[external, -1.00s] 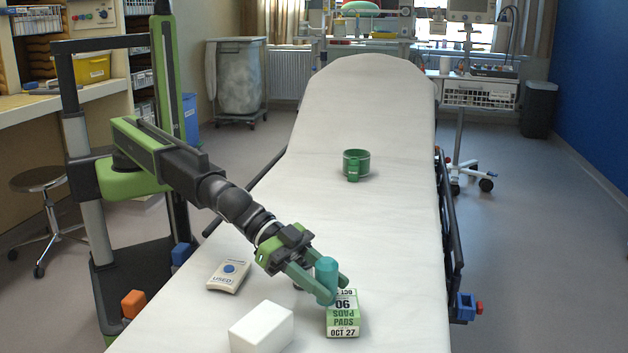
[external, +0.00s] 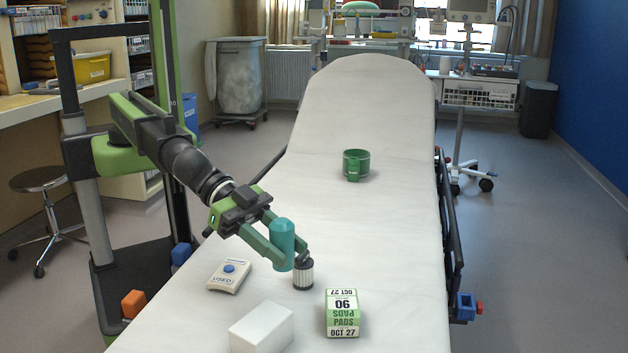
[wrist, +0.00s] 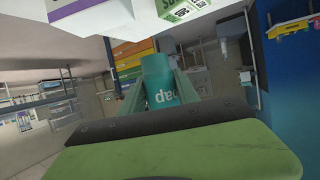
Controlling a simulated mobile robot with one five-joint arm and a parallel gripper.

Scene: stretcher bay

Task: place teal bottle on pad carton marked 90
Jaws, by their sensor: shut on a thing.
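The teal bottle (external: 282,243) is held upright in my gripper (external: 289,258), which is shut on it above the stretcher's left side. In the wrist view the bottle (wrist: 160,82) sits between the fingers, with part of a white word on it. The pad carton (external: 342,313) marked 90 is white and green and stands on the sheet, right of and nearer the camera than my gripper. Its top looks bare. The bottle is apart from it.
A small dark ribbed cylinder (external: 303,274) stands just right of the bottle. A white box (external: 262,327) lies left of the carton, and a white device with a blue button (external: 229,275) lies behind it.

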